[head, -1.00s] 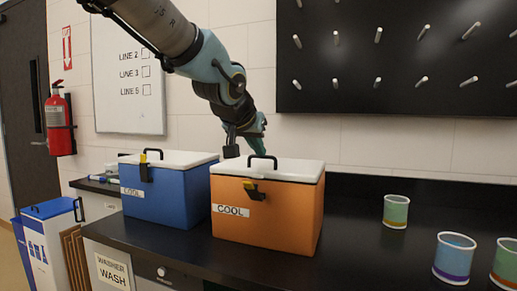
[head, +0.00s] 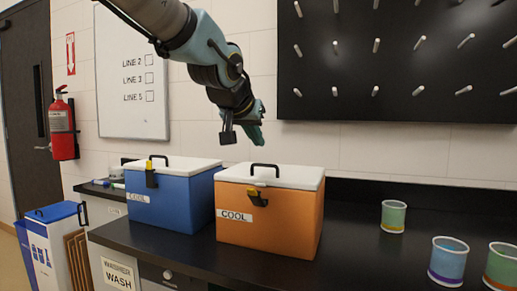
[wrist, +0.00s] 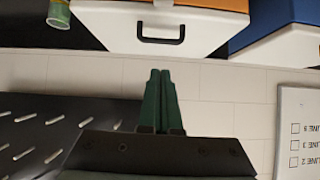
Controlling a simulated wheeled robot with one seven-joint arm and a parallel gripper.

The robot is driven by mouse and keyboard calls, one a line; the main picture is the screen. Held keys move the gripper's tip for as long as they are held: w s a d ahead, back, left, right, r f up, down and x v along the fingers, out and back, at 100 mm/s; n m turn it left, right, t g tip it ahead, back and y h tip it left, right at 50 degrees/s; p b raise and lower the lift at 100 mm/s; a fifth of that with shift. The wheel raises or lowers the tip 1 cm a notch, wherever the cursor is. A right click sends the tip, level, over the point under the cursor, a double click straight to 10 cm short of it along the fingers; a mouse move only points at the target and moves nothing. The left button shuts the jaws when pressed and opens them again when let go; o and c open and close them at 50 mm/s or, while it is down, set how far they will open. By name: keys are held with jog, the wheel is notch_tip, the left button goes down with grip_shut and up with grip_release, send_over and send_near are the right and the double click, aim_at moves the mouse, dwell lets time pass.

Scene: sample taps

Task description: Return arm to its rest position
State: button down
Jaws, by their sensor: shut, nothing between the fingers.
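My gripper (wrist: 160,100) is shut and empty, with its two green fingers pressed together in the wrist view.
An orange cooler (head: 265,224) and a blue cooler (head: 172,203) stand on the black counter (head: 350,255), lids shut. Several cups, one green (head: 393,217) and one blue (head: 448,262), stand to the right. A black peg board (head: 395,70) and whiteboard (head: 134,85) are on the wall.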

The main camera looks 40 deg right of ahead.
jog(key=b+v, duration=0.1)
jog(key=v, duration=0.6)
jog(key=w+a+f+n+y+p, duration=0.1)
jog(key=w+a+f+n+y, duration=0.15)
jog(key=w+a+f, duration=0.5)
jog(key=w+a+f+n+y+p, duration=0.1)
jog(key=w+a+f+n+y, duration=0.2)
jog(key=a+f, duration=0.65)
jog(key=s+a+f+n+g+y+p, duration=0.1)
jog(key=s+a+f+n+g, duration=0.1)
jog(key=a+f, duration=0.5)
jog(key=s+a+f+n+g+y+p, duration=0.1)
jog(key=a+f, duration=0.6)
jog(key=a, duration=0.8)
jog(key=s+n+g+y, duration=0.1)
jog(key=s+n, duration=0.1)
jog(key=shift+s+a, duration=0.25)
jog(key=shift+s, duration=0.05)
